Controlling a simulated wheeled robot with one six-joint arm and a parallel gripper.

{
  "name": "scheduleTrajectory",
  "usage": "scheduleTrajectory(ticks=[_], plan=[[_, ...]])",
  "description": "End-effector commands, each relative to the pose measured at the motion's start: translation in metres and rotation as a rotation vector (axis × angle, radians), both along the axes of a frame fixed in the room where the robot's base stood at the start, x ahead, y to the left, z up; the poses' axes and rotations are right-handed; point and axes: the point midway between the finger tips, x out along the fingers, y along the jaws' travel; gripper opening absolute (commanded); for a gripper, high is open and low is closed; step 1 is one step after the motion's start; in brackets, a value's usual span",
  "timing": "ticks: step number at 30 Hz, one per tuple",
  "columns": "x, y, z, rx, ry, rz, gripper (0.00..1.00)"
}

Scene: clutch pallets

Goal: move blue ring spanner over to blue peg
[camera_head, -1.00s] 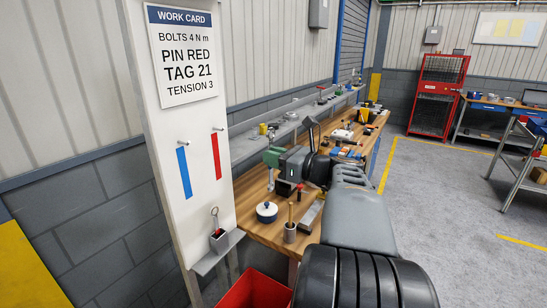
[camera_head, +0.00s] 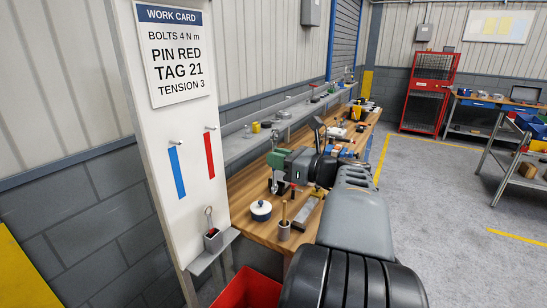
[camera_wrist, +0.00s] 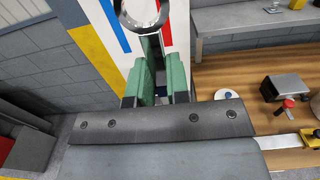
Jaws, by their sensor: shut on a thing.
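My gripper (camera_wrist: 158,84) has green fingers, shut on a metal ring spanner. The spanner's silver ring (camera_wrist: 145,14) is at the top of the wrist view; its handle is mostly hidden between the fingers, and I cannot make out its colour. In the head view my gripper (camera_head: 276,160) is above the bench, right of the white board (camera_head: 190,215), apart from it. The blue peg (camera_head: 172,142) sticks out of the board above a blue stripe (camera_head: 177,172). It looks empty. The red peg (camera_head: 209,128) is to its right, above a red stripe (camera_head: 209,155).
The work card (camera_head: 175,50) reads "PIN RED". A small holder with a ringed tool (camera_head: 213,240) stands on the board's ledge (camera_head: 215,252). A lidded pot (camera_head: 260,210) and a cup (camera_head: 284,230) stand on the bench; a red bin (camera_head: 247,289) is below.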

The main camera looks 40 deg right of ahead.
Motion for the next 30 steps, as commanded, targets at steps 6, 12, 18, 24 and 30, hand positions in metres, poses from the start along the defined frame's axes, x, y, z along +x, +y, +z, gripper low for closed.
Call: scheduleTrajectory(ticks=[6,12,18,24,30], plan=[[-0.009,-0.004,0.001,-0.001,-0.001,-0.002,0.00],[-0.017,-0.007,0.000,0.000,0.000,-0.002,0.00],[-0.024,-0.010,0.000,0.000,0.001,-0.003,0.00],[-0.032,-0.013,0.000,0.000,0.000,-0.002,0.00],[-0.035,-0.014,0.000,-0.001,0.000,-0.001,0.00]])
